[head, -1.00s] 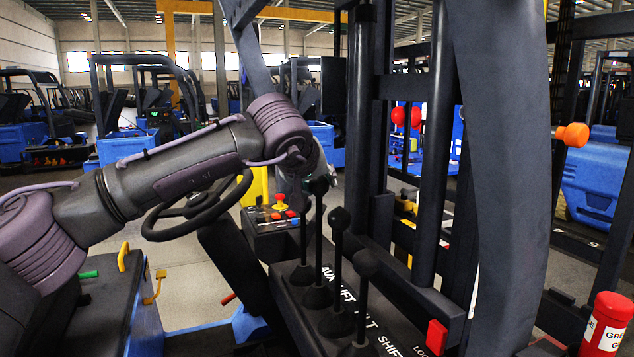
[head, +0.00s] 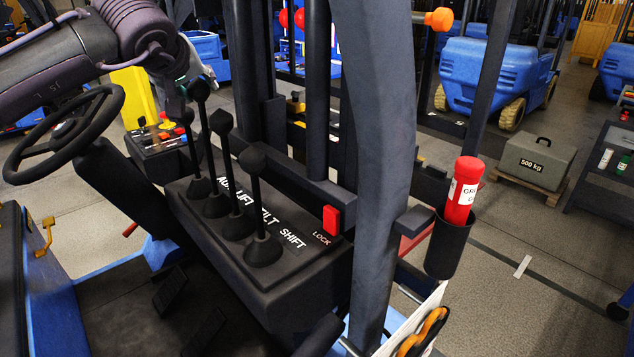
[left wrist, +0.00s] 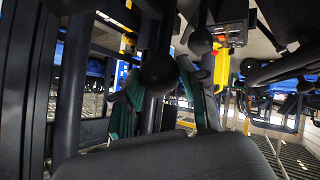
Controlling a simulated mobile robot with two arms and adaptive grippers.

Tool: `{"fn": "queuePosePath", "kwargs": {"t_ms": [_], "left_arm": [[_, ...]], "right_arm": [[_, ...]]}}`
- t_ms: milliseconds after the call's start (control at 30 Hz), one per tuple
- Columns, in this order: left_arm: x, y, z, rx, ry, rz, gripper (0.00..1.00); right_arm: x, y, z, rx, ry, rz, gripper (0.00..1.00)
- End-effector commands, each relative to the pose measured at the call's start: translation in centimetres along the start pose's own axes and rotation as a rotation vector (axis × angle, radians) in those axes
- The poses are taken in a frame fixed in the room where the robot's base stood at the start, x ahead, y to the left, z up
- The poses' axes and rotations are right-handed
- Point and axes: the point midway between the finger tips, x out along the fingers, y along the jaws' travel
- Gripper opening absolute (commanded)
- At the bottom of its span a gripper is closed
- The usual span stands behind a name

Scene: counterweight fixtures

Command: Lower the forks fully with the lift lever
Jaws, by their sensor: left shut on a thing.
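The lift lever (head: 207,135) is a black stem with a round knob, second in a row of levers on a dark console (head: 290,275) lettered AUX, LIFT, TILT, SHIFT. It stands roughly parallel to the tilt lever (head: 229,170) and shift lever (head: 257,205). My left gripper (head: 184,84) comes in from the upper left and is shut at the lever's top, partly hidden behind the knob. In the left wrist view, the teal finger pads lie either side of a black knob (left wrist: 158,73), which looks like the lift lever's. The forks cannot be made out. My right gripper is not in view.
The aux lever (head: 190,150) stands close beside the gripper. A steering wheel (head: 65,135) is at left and a control box (head: 160,145) behind the levers. A red LOCK button (head: 331,220), mast posts and a thick dark pillar (head: 380,170) stand right. A red tube (head: 464,190) sits in a cup.

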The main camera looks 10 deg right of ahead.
Motion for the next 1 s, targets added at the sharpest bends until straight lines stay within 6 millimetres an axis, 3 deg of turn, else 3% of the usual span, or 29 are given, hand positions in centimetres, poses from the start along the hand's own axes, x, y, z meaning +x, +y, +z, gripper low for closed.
{"fn": "queuePosePath", "kwargs": {"t_ms": [467, 1000], "left_arm": [[4.4, 5.9, 0.8, 0.001, -0.003, 0.001, 0.23], [4.6, 6.4, 0.8, 0.002, 0.005, 0.007, 0.22]], "right_arm": [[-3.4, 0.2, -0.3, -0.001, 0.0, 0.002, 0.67], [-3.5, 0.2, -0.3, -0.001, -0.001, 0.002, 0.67]]}}
